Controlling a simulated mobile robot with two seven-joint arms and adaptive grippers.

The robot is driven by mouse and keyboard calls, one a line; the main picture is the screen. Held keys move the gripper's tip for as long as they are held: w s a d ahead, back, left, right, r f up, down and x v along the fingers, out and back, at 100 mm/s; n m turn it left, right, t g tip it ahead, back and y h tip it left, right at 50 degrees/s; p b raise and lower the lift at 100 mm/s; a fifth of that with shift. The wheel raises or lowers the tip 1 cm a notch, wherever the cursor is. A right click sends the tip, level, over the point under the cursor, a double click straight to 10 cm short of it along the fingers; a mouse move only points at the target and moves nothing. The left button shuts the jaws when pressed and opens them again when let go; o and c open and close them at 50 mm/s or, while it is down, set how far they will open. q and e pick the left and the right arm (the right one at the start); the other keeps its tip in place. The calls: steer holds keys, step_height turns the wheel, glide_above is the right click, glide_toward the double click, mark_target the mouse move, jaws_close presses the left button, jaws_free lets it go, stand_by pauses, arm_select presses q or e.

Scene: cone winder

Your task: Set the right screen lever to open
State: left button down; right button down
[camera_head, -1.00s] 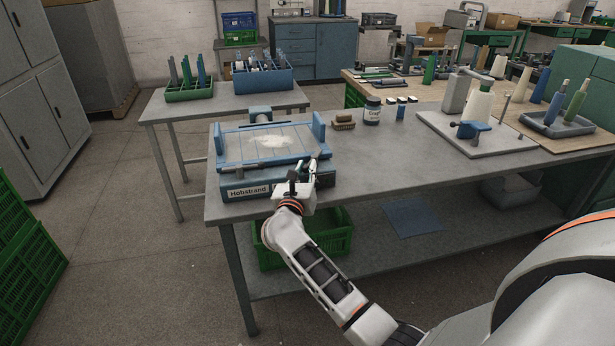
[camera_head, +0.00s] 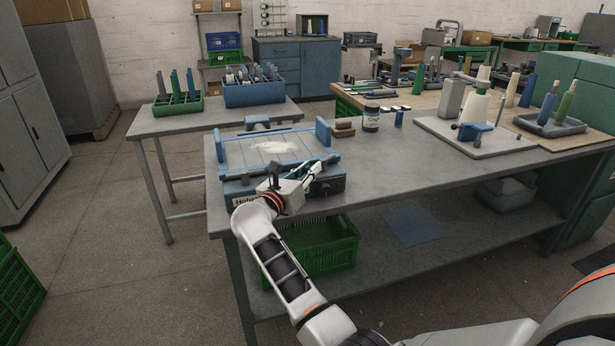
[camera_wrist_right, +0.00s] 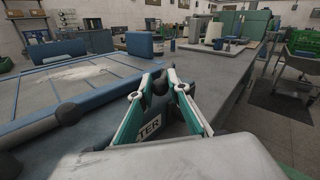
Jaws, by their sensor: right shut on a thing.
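The blue screen unit (camera_head: 229,152) stands on the left end of the grey workbench, with pale fluff (camera_head: 280,147) on its flat top. Its name plate is partly hidden behind my arm. My right gripper (camera_head: 322,163) is at the unit's front right corner, its fingers pointing right and away. In the right wrist view the right gripper (camera_wrist_right: 160,80) is shut on a dark round knob (camera_wrist_right: 160,86), which appears to be the right lever's end. Another dark knob (camera_wrist_right: 68,113) shows farther left along the unit's front. The lever's shaft and exact angle are mostly hidden. My left gripper is out of view.
Small brown blocks (camera_head: 345,128) and a labelled jar (camera_head: 371,119) stand behind the unit to the right. A cone stand (camera_head: 480,140) is farther right. The bench front right of the unit is clear. A green crate (camera_head: 320,258) sits below.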

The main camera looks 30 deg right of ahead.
steer(key=shift+w+a+f+m+g+h+b, duration=0.2)
steer(key=shift+w+f+m+g+h+b, duration=0.2)
steer(key=shift+m+g+b, duration=0.35)
steer(key=shift+w+r+g+b, duration=0.15)
steer(key=shift+r+g+b, duration=0.2)
steer(key=shift+g+b, duration=0.15)
steer(key=c, duration=1.9)
jaws_free()
steer(key=shift+m+h, duration=0.25)
steer(key=shift+h, duration=0.05)
steer(key=shift+r, duration=0.1)
